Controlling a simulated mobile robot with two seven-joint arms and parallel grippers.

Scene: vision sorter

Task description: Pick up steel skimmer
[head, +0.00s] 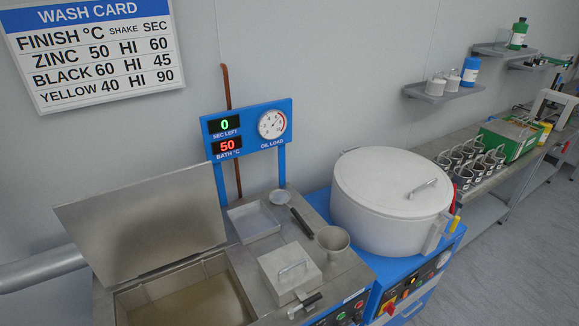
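The steel skimmer (280,197) appears to be the small round steel disc with a dark handle (301,223). It lies on the steel top of the wash station, in front of the display post. The handle runs from the disc toward the lower right and ends near a steel cup or funnel (333,240). Nothing covers the skimmer. Neither of my grippers shows in the head view.
A shallow steel tray (254,223) lies left of the skimmer. A lidded steel box (290,272) is in front. The bath (190,302) stands open at left, its lid (140,225) raised. A large white lidded drum (390,195) stands at right. The blue display panel (248,129) rises behind.

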